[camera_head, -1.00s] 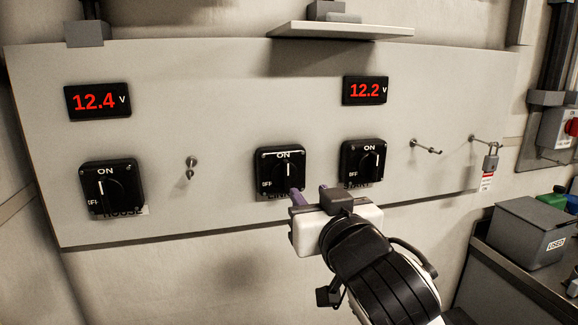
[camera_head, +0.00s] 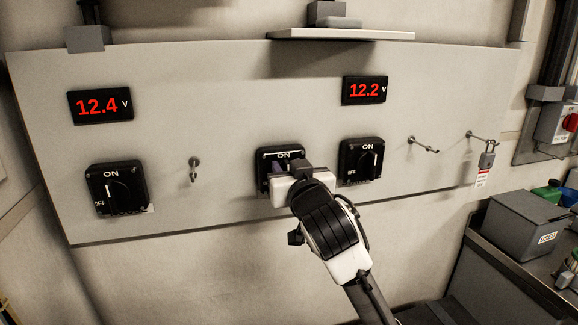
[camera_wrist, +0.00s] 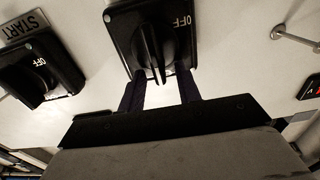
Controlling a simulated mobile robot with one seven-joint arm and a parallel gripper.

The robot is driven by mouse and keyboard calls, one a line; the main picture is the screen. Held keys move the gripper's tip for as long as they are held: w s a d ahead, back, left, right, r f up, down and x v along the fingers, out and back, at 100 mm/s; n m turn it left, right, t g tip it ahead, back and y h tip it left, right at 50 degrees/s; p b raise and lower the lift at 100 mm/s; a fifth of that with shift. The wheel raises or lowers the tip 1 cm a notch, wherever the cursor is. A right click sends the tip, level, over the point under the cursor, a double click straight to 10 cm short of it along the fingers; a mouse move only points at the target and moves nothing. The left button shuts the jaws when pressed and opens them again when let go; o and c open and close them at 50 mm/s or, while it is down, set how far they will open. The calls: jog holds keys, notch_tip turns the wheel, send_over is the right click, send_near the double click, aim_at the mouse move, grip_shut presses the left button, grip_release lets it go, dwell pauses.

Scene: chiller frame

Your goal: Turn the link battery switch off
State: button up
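The link battery switch (camera_head: 265,160) is the middle black rotary switch on the panel, largely covered by my gripper in the head view. In the wrist view, which looks upside down, its housing (camera_wrist: 121,35) and ridged knob (camera_wrist: 152,50) show, with the OFF mark to the right. The knob's ridge runs vertically, in line with the ON side rather than toward OFF. My gripper (camera_head: 283,168) is at this switch. In the wrist view my gripper (camera_wrist: 160,88) is open, with one dark finger on each side of the knob and gaps visible between.
The START switch (camera_head: 361,161) is close on the right; the HOUSE switch (camera_head: 118,188) is far left. Displays read 12.4 V (camera_head: 101,105) and 12.2 V (camera_head: 365,91). Hooks (camera_head: 194,170) and a padlock (camera_head: 487,160) stick out from the panel. A grey box (camera_head: 523,228) stands lower right.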

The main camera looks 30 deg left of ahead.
grip_shut()
jog(key=shift+a+n, duration=0.1)
jog(key=shift+n, duration=0.3)
jog(key=n, duration=0.1)
jog(key=n+b, duration=0.1)
jog(key=shift+s+a+f+n+b, duration=0.2)
jog(key=shift+s+n+b, duration=0.1)
jog(key=shift+s+n, duration=0.1)
jog(key=n+b, duration=0.2)
jog(key=n, duration=0.2)
jog(key=s+a+f+n+b, duration=0.1)
jog(key=n+b, duration=0.1)
jog(key=n, duration=0.3)
jog(key=f+n+b, duration=0.1)
jog(key=n, duration=0.4)
jog(key=shift+s+a+f+b, duration=0.15)
jog(key=shift+f+b, duration=0.1)
jog(key=shift+b, duration=0.15)
jog(key=shift+n, duration=0.3)
